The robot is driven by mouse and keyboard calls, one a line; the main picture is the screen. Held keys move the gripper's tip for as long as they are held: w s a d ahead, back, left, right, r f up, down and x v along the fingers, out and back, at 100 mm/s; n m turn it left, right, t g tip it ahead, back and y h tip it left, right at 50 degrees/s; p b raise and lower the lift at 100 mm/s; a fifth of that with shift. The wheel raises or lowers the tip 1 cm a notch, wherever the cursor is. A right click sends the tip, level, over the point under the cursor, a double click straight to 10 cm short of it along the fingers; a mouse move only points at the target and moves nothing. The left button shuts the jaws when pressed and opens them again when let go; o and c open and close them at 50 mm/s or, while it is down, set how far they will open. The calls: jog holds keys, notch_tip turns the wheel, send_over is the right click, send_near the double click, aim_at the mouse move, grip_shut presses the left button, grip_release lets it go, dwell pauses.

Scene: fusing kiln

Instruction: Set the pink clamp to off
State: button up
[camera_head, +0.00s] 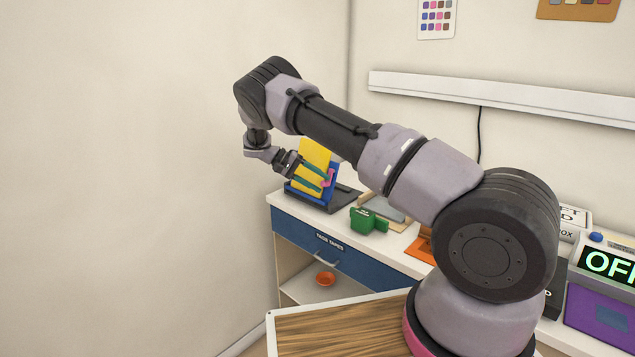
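The pink clamp (329,179) is a small pink piece at the right edge of a yellow panel (315,153) on a blue stand (333,170), at the far end of the counter. My gripper (326,182) reaches to it from the left, across the front of the yellow panel. Its two green fingers are spread apart, with the tips right at the clamp. I cannot tell whether they touch it. The clamp is small and partly covered by the fingertips, so its setting cannot be read.
A green block (364,222) and an orange item (421,247) lie on the counter to the right. A box with a lit "OFF" display (610,264) stands at far right. A wooden-topped surface (335,331) is in front. A blue drawer (325,251) is below the counter.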

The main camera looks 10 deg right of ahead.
jog(key=v, duration=1)
jog(key=shift+a+r, duration=0.25)
jog(key=shift+w, duration=0.15)
